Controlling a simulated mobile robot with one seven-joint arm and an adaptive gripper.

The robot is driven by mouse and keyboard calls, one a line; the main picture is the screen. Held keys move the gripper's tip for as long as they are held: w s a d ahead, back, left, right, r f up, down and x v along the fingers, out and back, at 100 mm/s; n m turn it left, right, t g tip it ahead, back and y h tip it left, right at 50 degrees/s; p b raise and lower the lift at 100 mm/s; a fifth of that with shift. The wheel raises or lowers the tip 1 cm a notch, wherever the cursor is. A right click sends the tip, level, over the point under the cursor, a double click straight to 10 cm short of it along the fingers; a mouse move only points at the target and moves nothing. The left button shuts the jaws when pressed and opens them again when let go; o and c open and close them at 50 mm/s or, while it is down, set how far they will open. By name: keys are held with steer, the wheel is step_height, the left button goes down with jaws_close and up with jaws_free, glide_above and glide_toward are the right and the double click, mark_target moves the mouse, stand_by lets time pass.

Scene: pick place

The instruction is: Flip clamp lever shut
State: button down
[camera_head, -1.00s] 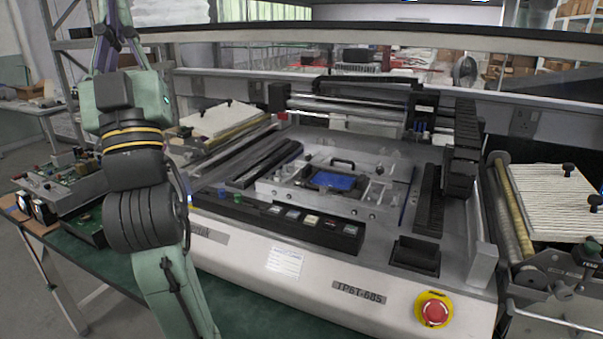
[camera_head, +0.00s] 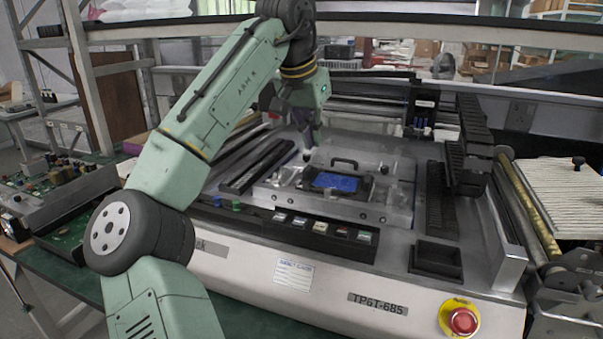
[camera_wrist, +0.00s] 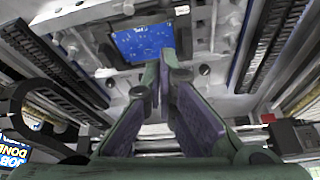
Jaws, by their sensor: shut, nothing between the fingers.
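The clamp fixture is a metal plate (camera_head: 285,192) in the middle of the machine, with a black-framed blue board (camera_head: 336,182) on it. A black arched handle (camera_head: 344,162) stands behind the board, and small black knobs sit around it. I cannot tell for sure which part is the clamp lever. My gripper (camera_head: 317,148) is above the back left of the fixture, pointing down, close to the knobs. In the wrist view, my gripper (camera_wrist: 168,58) is shut and empty, its tips just below the blue board (camera_wrist: 143,40). Contact cannot be told.
A row of buttons (camera_head: 318,227) runs along the fixture's front. A black tray (camera_head: 437,257) and a red emergency stop (camera_head: 462,321) are at the front right. A black cable chain (camera_head: 471,135) rises at the right. Circuit boards (camera_head: 50,180) lie at the left.

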mark_target(320, 192)
steer(key=shift+s+a+f+g, duration=0.1)
steer(key=shift+s+a+g, duration=0.3)
steer(key=shift+s+a, duration=0.2)
steer(key=shift+d, duration=0.1)
steer(key=p+x, duration=0.1)
steer(key=x, duration=0.9)
steer(key=shift+f, duration=0.1)
